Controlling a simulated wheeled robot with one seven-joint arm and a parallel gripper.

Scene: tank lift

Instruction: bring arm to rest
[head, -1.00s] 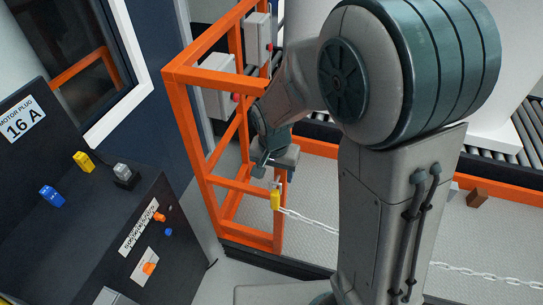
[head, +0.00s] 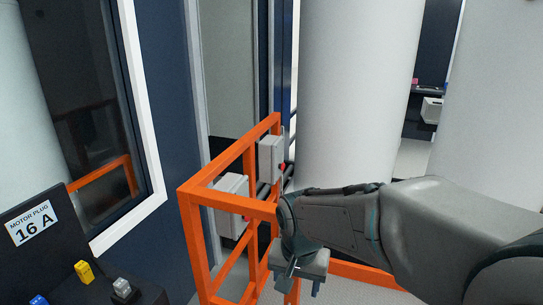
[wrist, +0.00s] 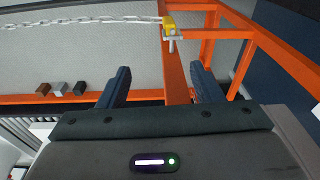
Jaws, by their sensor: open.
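My gripper (wrist: 160,88) is open in the wrist view, its two dark fingers apart with an orange rail of the frame behind the gap. Nothing is held between them. In the head view my gripper (head: 288,276) hangs at the end of my arm, in front of the orange frame (head: 228,198); its fingertips are small there. My arm stretches in from the right side of the head view, roughly level.
In the wrist view a yellow block (wrist: 170,23) joins a chain (wrist: 90,21) to the orange frame. Small blocks (wrist: 60,88) lie on the left. Grey boxes (head: 270,158) hang on the frame. A dark panel (head: 60,255) stands left; large white cylinders (head: 352,100) stand behind.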

